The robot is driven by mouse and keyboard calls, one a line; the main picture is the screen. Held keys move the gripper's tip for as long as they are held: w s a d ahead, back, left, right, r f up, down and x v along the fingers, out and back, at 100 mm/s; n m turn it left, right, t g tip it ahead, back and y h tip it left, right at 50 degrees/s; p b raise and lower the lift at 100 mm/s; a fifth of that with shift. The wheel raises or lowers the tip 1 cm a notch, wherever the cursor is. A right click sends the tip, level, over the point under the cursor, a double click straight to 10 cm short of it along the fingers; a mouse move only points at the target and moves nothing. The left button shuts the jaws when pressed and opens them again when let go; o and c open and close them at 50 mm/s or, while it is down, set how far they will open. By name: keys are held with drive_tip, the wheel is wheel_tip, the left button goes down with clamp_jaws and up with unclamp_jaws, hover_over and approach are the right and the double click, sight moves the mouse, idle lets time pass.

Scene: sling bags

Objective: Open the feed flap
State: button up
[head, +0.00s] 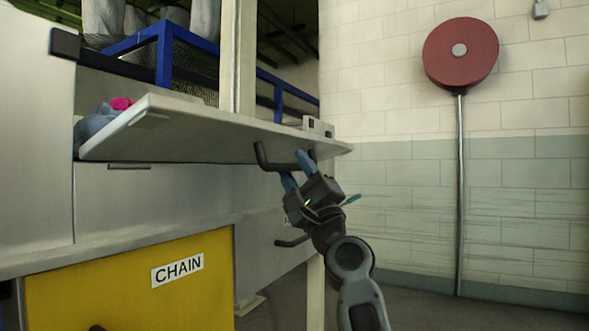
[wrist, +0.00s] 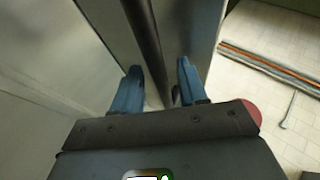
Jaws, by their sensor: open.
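The pale feed flap (head: 200,138) juts out from the machine as a near-level panel in the head view, with open space above it. A black bar handle (head: 262,158) hangs below its near right side. My gripper (head: 296,168), with two blue fingers, is at the right part of this handle. In the wrist view the dark handle bar (wrist: 146,35) runs between the fingers of my gripper (wrist: 158,68). The fingers stand apart, with a visible gap on both sides of the bar. The flap's hinge cannot be made out.
A yellow panel marked CHAIN (head: 110,290) is below the flap. Another black handle (head: 292,241) sits lower on the machine. A grey and pink item (head: 95,125) is at the flap's left end. A red disc on a pole (head: 460,54) stands right, with clear floor nearby.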

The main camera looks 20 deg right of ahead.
drive_tip(key=v, duration=0.7)
drive_tip(key=shift+f, duration=0.2)
